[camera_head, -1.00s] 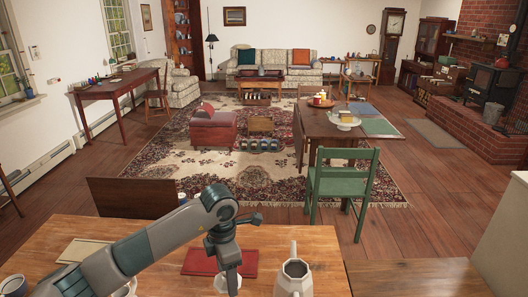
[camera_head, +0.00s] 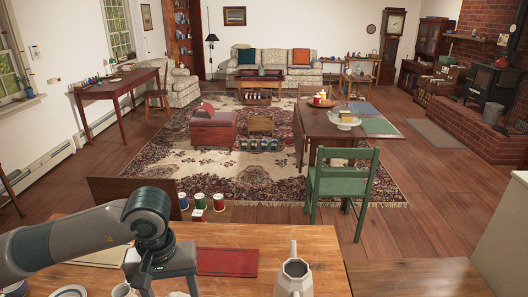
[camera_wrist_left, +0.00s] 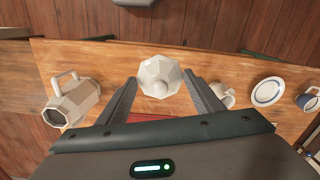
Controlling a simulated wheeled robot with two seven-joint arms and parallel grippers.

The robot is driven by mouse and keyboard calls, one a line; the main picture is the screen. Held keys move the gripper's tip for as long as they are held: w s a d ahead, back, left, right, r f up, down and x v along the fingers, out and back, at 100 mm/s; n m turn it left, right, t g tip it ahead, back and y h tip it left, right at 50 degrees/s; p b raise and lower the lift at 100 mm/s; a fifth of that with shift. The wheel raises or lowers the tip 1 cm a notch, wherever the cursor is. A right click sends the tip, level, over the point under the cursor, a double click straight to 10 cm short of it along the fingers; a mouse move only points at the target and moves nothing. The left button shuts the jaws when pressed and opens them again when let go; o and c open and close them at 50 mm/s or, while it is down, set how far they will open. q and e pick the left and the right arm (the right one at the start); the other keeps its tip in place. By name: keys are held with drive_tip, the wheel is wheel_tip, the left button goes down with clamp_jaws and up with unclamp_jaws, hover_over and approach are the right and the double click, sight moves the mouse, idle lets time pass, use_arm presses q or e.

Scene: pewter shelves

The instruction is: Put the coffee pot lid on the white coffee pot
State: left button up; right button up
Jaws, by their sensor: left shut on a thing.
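The coffee pot lid (camera_wrist_left: 160,76) is white and faceted with a round knob. My left gripper (camera_wrist_left: 160,86) is shut on the lid, a finger on each side. In the head view my left gripper (camera_head: 172,284) is to the left of the pot, apart from it, and the lid is mostly hidden at the bottom edge. My right gripper is not in view.
The wooden table (camera_head: 320,245) carries a red flat item (camera_head: 228,262) behind the gripper. Several coloured cans (camera_head: 200,201) are beyond the table.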

use_arm(q)
drive_tip(key=shift+s+a+r+m, duration=0.15)
drive_tip(key=shift+s+a+m, duration=0.15)
drive_tip(key=shift+s+m, duration=0.3)
drive_tip(key=shift+s+a+r+m, duration=0.15)
drive_tip(key=shift+s+a+m, duration=0.15)
drive_tip(key=shift+s+m, duration=0.25)
drive_tip(key=shift+w+d, duration=0.15)
